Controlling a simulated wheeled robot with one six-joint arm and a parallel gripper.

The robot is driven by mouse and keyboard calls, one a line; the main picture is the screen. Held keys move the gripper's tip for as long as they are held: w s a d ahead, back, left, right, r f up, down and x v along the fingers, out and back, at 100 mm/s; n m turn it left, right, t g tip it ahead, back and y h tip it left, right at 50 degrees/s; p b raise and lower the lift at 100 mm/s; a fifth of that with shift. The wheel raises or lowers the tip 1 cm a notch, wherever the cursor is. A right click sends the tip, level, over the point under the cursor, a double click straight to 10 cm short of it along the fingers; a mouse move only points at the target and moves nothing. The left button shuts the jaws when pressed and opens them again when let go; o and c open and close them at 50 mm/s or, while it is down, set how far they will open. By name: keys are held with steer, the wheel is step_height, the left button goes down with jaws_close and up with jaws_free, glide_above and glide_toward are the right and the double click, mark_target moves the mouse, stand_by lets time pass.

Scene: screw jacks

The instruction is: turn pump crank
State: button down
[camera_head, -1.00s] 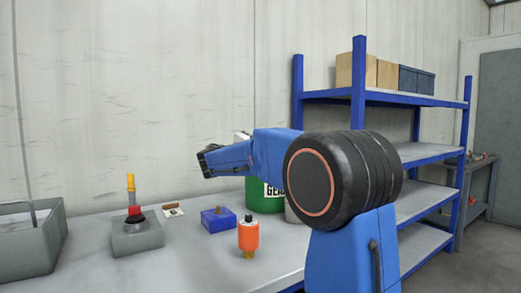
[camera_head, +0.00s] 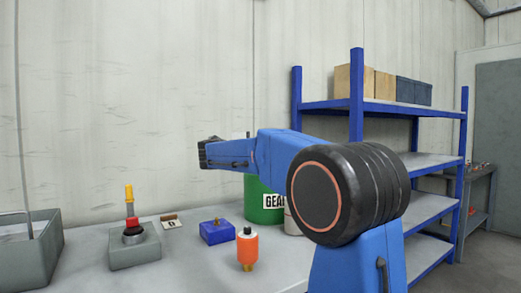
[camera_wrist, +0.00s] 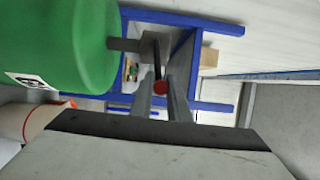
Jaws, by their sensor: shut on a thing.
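The pump's green drum (camera_head: 262,207), marked with a white label, stands on the table behind my arm in the head view. It fills the upper left of the wrist view (camera_wrist: 60,45). A grey crank (camera_wrist: 128,44) sticks out from the drum's side, with a round red-ended handle (camera_wrist: 160,87). My gripper (camera_wrist: 160,92) has its two grey fingers on either side of this handle and is shut on it.
A blue shelf unit (camera_head: 357,100) with boxes stands right of the drum. On the table are an orange bottle (camera_head: 247,250), a blue box (camera_head: 217,232), a grey base with a yellow-topped lever (camera_head: 134,252) and a grey bin (camera_head: 38,262) at far left.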

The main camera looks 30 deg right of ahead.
steer(key=c, duration=1.7)
jaws_free()
steer(key=shift+a, duration=0.1)
steer(key=v, duration=1.7)
steer(key=shift+s+a+f, duration=0.1)
steer(key=shift+f, duration=0.05)
